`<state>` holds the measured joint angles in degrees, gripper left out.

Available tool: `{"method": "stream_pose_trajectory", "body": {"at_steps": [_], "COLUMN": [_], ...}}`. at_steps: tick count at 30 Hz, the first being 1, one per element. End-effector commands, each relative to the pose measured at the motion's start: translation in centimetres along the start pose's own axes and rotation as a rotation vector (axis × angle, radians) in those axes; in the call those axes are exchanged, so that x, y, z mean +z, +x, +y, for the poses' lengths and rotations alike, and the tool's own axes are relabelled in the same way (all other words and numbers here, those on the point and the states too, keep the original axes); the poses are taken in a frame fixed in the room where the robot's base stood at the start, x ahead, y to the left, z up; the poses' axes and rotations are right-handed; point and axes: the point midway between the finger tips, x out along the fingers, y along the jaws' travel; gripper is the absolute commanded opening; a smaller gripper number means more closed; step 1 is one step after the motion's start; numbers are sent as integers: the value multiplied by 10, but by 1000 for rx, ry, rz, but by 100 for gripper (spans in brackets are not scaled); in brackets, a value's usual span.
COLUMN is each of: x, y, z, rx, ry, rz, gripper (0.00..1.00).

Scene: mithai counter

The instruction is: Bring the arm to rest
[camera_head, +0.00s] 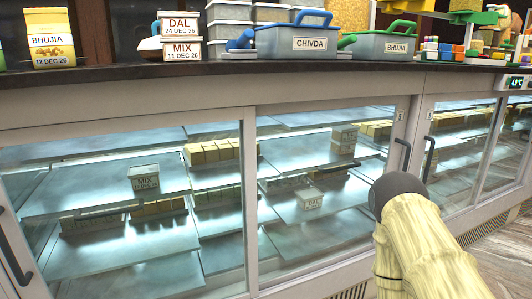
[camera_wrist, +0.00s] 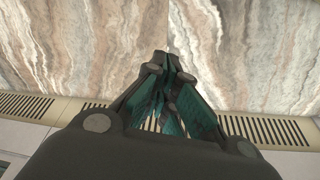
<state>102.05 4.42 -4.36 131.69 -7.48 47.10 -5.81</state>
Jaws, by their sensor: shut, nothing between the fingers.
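My gripper (camera_wrist: 165,62) shows in the wrist view with its fingers drawn together and nothing between them. It points over a floor (camera_wrist: 250,50) of streaked beige and grey stone. In the head view my arm, in pale wood-like covers with a dark grey end, is at the lower right in front of the glass display case (camera_head: 248,200). The gripper itself does not show in the head view.
The case has dark handles (camera_head: 404,158) and a slatted vent at its base (camera_wrist: 265,128). Its shelves hold yellow sweets and small boxes. On the dark counter (camera_head: 200,70) stand a BHUJIA packet (camera_head: 50,38), DAL and MIX boxes, a CHIVDA tub (camera_head: 295,42) and another BHUJIA tub (camera_head: 385,45).

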Motion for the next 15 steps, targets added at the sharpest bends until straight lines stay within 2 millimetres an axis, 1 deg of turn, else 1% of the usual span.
{"method": "stream_pose_trajectory", "body": {"at_steps": [1,3,6,12,13,15], "x": [20,44,73,123,118,114], "y": [-7,-17,-31,-60,-68,-76], "z": [-11,-22,-36,-59,-58,-57], "rx": [-6,-9,-11,-8,-6,-6], "ry": [24,57,98,164,166,164], "rz": [-48,-106,-180,-312,-308,-304], "gripper": [0,0,0,0,0,0]}}
